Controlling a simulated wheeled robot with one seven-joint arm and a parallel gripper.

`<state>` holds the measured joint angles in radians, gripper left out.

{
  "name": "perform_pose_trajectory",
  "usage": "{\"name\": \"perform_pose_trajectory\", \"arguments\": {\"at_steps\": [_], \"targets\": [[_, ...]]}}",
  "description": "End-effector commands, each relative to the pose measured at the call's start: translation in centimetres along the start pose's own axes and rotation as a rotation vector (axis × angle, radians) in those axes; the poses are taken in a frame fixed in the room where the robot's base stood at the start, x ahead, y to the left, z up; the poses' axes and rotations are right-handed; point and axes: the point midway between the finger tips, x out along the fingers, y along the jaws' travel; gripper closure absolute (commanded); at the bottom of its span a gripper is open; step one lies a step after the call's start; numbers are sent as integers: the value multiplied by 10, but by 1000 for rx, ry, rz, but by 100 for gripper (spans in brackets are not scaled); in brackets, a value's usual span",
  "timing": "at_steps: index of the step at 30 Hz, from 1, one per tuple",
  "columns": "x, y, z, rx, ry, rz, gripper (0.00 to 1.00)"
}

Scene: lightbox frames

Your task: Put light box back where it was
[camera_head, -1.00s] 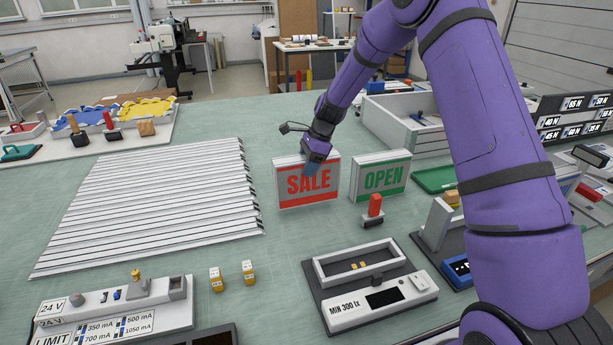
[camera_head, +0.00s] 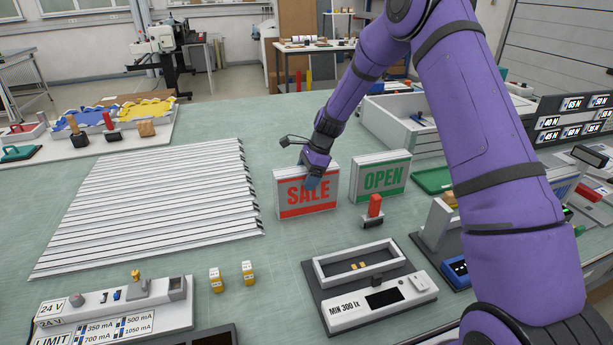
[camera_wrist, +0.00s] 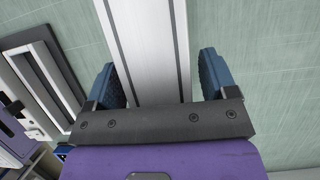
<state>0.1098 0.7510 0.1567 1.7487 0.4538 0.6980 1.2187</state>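The red-and-white SALE light box (camera_head: 306,209) stands upright on the green work surface, to the left of the green-and-white OPEN light box (camera_head: 381,179). My gripper (camera_head: 313,181) is over the top of the SALE box, one blue finger showing in front of its face. In the wrist view, the box's pale top (camera_wrist: 150,50) lies between the two fingers of my gripper (camera_wrist: 163,78). A narrow strip of green surface shows between the right finger and the box, so the fingers look open around it. The box's underside and back are hidden.
A light meter fixture marked MIN 300 lx (camera_head: 375,290) and a red-handled stamp (camera_head: 374,213) stand in front. White slats (camera_head: 150,205) lie to the left. A white open tray (camera_head: 405,125) is behind on the right. Free surface lies before the SALE box.

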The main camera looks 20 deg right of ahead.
Motion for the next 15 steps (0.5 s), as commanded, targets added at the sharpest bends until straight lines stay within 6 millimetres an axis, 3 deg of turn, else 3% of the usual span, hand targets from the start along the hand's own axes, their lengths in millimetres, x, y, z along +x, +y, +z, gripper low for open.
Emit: {"name": "perform_pose_trajectory", "arguments": {"at_steps": [8,15], "targets": [[-14,-1,1,0,1,-4,21],[-60,-1,1,-1,1,-5,21]]}}
